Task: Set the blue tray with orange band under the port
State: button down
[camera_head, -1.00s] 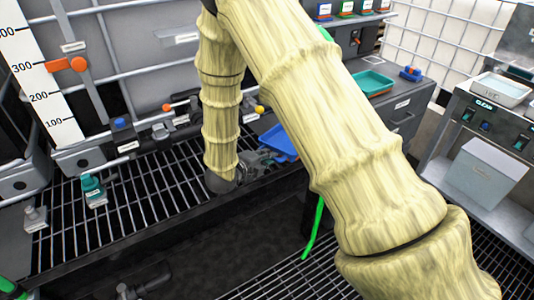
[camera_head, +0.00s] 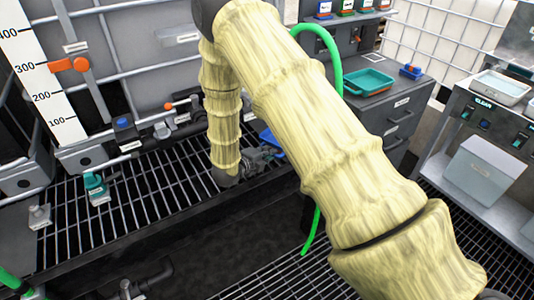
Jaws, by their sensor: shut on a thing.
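A blue tray (camera_head: 270,143) shows as a small piece just left of my arm, above the grating. The rest of it is hidden behind the arm, and no orange band shows on the visible part. My gripper (camera_head: 258,156) is shut on the tray's near left side, low over the back of the grating. Its fingertips are small and partly covered. Pipework with valves (camera_head: 160,130) runs along the grey wall to the left of the gripper. I cannot tell which outlet is the port.
A teal tray (camera_head: 369,81) sits on a grey cabinet behind my arm. A green hose (camera_head: 335,55) loops behind the arm.

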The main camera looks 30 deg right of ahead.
jog(key=c, duration=1.8)
grip_release()
jog(key=b+v, duration=0.2)
jog(key=v, duration=1)
jog(key=shift+f, duration=0.1)
